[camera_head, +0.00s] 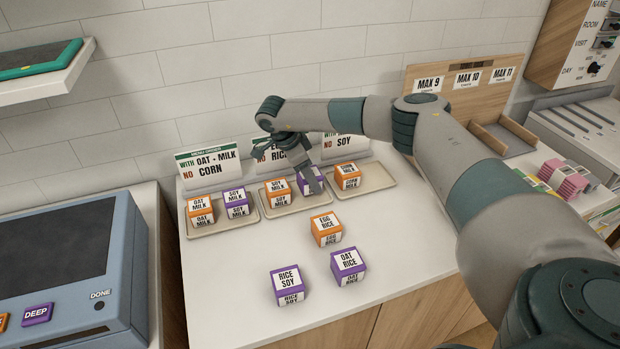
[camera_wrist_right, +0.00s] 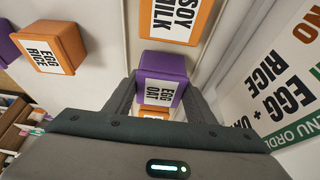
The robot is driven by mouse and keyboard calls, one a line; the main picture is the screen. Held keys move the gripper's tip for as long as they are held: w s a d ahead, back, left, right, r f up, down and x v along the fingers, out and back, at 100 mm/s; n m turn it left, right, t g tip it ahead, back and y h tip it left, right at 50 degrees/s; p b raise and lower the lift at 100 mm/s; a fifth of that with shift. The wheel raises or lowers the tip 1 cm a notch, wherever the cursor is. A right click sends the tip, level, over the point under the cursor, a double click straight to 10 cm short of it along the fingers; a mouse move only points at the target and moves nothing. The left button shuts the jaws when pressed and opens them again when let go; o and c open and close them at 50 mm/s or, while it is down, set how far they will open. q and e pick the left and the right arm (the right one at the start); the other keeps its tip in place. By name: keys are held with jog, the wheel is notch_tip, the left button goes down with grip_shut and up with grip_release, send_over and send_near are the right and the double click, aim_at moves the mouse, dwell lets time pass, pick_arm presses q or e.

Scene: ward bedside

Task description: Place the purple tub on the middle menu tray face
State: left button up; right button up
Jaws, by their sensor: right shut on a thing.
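A purple tub labelled EGG OAT (camera_wrist_right: 163,78) is between the fingers of my right gripper (camera_wrist_right: 160,100), which is shut on it. In the head view my right gripper (camera_head: 309,180) is at the right part of the middle tray (camera_head: 296,209) and partly hides the purple tub. I cannot tell whether the tub touches the tray. An orange SOY MILK tub (camera_head: 276,187) stands on the left part of that tray; it also shows in the wrist view (camera_wrist_right: 178,15). The middle menu card (camera_head: 268,154) behind is partly hidden by my arm. My left gripper is out of view.
The left tray (camera_head: 222,231) holds an orange and a purple tub; the right tray (camera_head: 379,181) holds an orange tub (camera_head: 347,172) and has bare room. An orange EGG RICE tub (camera_head: 325,226), purple OAT RICE tub (camera_head: 347,262) and purple RICE SOY tub (camera_head: 289,282) stand in front.

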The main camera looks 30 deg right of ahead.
jog(key=shift+f, duration=0.7)
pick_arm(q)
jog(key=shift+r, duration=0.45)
pick_arm(e)
jog(key=shift+f, duration=0.1)
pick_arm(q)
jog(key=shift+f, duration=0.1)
pick_arm(e)
jog(key=shift+f, duration=0.1)
jog(key=o, duration=1.2)
jog(key=shift+c, duration=0.2)
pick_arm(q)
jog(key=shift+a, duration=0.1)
pick_arm(e)
jog(key=shift+r, duration=0.25)
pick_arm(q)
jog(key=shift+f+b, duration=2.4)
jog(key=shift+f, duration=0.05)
pick_arm(e)
jog(key=v, duration=1.1)
jog(key=shift+r, duration=0.4)
